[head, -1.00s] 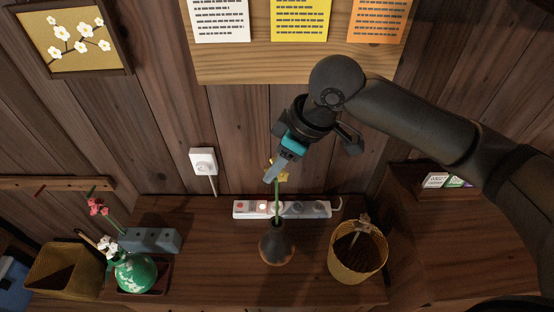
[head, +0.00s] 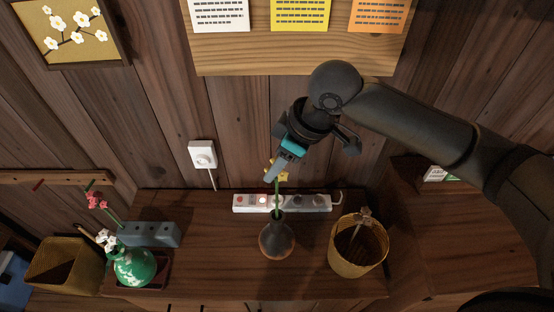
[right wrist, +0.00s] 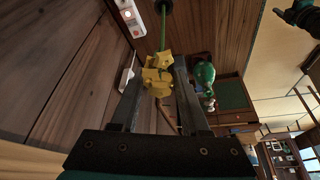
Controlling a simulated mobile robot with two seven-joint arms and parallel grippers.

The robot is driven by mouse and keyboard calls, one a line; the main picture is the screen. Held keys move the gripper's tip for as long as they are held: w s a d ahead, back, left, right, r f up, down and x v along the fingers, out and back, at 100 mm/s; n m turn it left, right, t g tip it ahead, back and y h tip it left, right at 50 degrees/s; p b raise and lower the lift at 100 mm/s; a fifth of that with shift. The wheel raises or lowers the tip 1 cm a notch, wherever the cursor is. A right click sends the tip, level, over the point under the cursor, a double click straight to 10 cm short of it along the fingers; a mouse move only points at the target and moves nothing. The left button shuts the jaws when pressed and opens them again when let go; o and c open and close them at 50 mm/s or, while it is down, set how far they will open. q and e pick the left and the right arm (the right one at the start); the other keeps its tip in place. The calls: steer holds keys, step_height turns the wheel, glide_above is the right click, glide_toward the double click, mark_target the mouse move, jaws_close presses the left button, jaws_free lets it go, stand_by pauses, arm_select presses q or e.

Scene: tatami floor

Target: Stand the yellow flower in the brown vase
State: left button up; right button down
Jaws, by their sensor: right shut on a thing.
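My right gripper (head: 273,172) is shut on the yellow flower (head: 283,173), close to its blossom. In the right wrist view the blossom (right wrist: 157,75) sits between the fingertips. The green stem runs down to the mouth of the brown vase (head: 277,240), a dark round-bodied vase on the wooden shelf. The stem's lower end appears to be inside the mouth. In the wrist view the stem meets the dark vase mouth (right wrist: 165,5) at the top edge. My left gripper is not in the head view; a dark shape at the wrist view's upper right may be it (right wrist: 300,15).
A white power strip (head: 245,203) lies behind the vase. A yellow woven basket (head: 352,268) stands to its right. A green vase (head: 135,268), grey block (head: 150,234) and square bin (head: 62,270) are at the left. A wall outlet (head: 202,154) is behind.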

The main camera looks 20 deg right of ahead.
mark_target(277, 197)
steer(key=shift+f+b, duration=2.35)
steer(key=shift+f, duration=3.65)
steer(key=shift+c, duration=1)
jaws_free()
steer(key=shift+o, duration=1)
steer(key=shift+r, duration=0.1)
steer(key=p+v, duration=0.2)
steer(key=v, duration=1.3)
